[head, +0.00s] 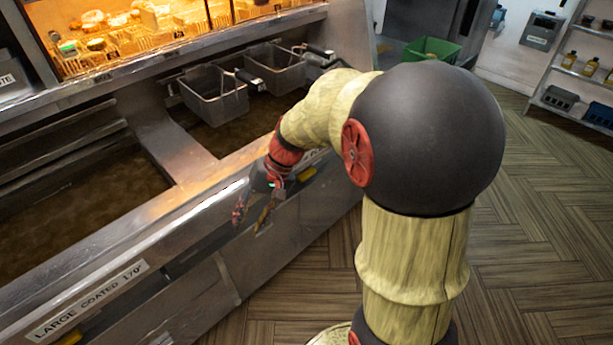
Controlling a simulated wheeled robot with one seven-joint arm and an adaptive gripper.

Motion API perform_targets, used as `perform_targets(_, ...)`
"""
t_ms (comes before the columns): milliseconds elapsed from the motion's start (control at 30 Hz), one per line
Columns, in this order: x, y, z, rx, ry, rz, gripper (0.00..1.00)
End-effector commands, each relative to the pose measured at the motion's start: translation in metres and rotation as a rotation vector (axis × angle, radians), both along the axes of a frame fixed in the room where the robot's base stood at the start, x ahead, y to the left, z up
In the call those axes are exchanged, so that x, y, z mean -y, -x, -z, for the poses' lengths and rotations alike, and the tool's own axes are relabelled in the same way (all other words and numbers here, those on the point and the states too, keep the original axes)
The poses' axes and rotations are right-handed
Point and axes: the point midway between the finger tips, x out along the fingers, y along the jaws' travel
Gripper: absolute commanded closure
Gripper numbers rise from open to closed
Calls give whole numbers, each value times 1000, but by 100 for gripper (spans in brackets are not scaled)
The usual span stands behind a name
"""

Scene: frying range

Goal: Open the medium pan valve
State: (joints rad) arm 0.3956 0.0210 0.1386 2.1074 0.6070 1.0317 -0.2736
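My gripper (252,217) hangs in front of the fryer's steel front panel, pointing down and toward the panel. Its two fingers are spread apart with nothing seen between them. A small yellow part (307,174), perhaps a valve handle, shows on the front just right of my gripper's wrist; my arm stands close to it and I cannot tell whether they touch. Another yellow part (70,339) shows at the bottom left, below the label "LARGE COATED 170" (88,299). No label reading medium is visible, so I cannot tell which part is the medium pan valve.
The fryer has a large oil pan (75,215) at left and another oil pan (228,138) behind my arm. Two wire baskets (215,98) (275,72) hang over the latter. A lit food display (130,30) stands behind. Wooden floor (540,230) is clear at right.

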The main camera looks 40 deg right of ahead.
Motion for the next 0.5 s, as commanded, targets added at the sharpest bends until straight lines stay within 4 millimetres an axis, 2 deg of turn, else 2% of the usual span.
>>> perform_targets(33, 10, -11, 14, -25, -48, 39, 65)
perform_targets(200, 42, -46, 58, -66, -208, 167, 65)
perform_targets(367, 79, -72, 107, -85, -354, 303, 65)
perform_targets(500, 115, -91, 153, -74, -479, 429, 65)
